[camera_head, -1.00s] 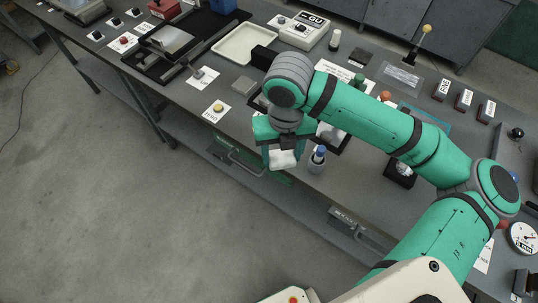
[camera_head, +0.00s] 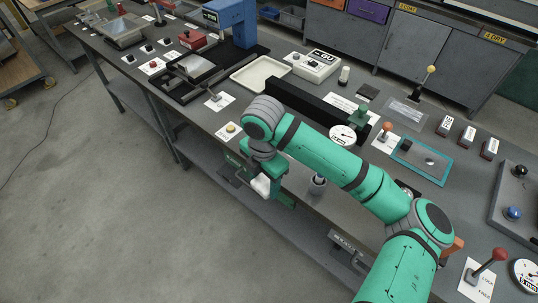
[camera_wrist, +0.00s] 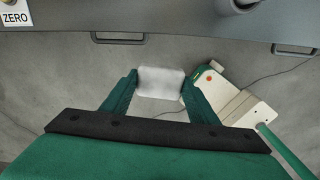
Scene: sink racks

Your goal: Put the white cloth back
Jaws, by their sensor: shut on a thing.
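The white cloth (camera_head: 261,186) is a small pale block-like piece held between the green fingers of my gripper (camera_head: 264,186). It hangs in the air by the bench's front edge, left of a grey cup. In the wrist view the cloth (camera_wrist: 161,78) sits between the two fingertips of my gripper (camera_wrist: 161,86), with the floor far below it. Part of the cloth is hidden by a finger in the head view.
The grey bench (camera_head: 210,118) carries a cream tray (camera_head: 262,74), a yellow button on a card (camera_head: 231,128), a grey cup (camera_head: 317,184) and a teal-edged plate (camera_head: 422,161). A lower shelf (camera_head: 215,165) runs beneath. The floor in front is open.

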